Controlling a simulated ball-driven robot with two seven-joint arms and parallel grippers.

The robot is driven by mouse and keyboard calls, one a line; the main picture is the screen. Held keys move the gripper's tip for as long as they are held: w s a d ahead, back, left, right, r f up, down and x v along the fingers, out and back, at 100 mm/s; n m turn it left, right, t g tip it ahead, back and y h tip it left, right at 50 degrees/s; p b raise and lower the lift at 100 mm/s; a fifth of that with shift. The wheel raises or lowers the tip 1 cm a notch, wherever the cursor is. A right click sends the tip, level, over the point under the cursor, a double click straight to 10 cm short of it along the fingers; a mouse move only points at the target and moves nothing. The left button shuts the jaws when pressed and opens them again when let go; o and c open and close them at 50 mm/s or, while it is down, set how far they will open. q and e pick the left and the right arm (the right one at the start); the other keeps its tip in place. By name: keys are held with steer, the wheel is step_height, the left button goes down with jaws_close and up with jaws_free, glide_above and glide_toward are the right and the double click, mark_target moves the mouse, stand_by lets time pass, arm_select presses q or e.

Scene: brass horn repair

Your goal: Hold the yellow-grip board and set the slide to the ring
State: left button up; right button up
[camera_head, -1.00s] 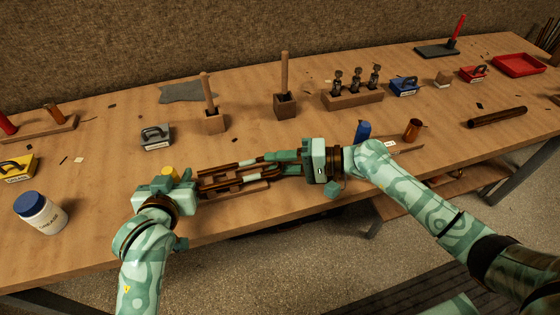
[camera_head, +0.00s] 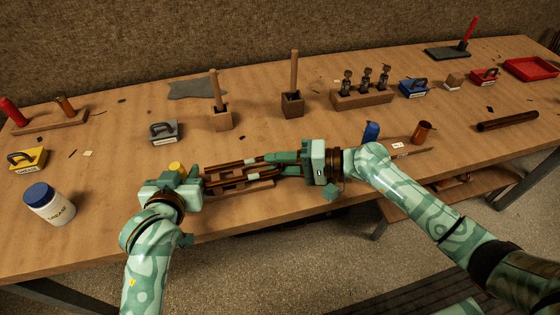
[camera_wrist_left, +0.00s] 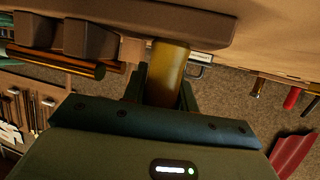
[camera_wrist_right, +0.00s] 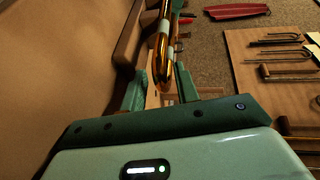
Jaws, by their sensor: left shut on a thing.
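The wooden board (camera_head: 232,185) lies near the bench's front edge. Its yellow grip (camera_head: 175,166) is at the left end and also shows in the left wrist view (camera_wrist_left: 168,70). My left gripper (camera_head: 172,182) is shut on this grip. The brass slide (camera_head: 228,166) runs along the board, with pale bands (camera_head: 253,162) on its tubes. My right gripper (camera_head: 285,160) is at the slide's right end. In the right wrist view its open fingers (camera_wrist_right: 163,85) stand on either side of the slide's tube (camera_wrist_right: 164,50). I cannot tell which pale band is the ring.
A grease jar (camera_head: 48,203) and a yellow block (camera_head: 27,160) stand at the left. Behind the board are a grey block (camera_head: 165,132), two wooden stands with dowels (camera_head: 292,104) and a valve rack (camera_head: 362,98). A blue bottle (camera_head: 371,132) and a copper cup (camera_head: 421,132) stand close to my right arm.

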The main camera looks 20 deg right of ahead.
steer(key=shift+d, duration=0.15)
steer(key=v, duration=1.1)
steer(key=shift+s+d, duration=0.2)
steer(key=shift+d, duration=0.15)
arm_select(q)
steer(key=o, duration=1)
steer(key=shift+o, duration=0.2)
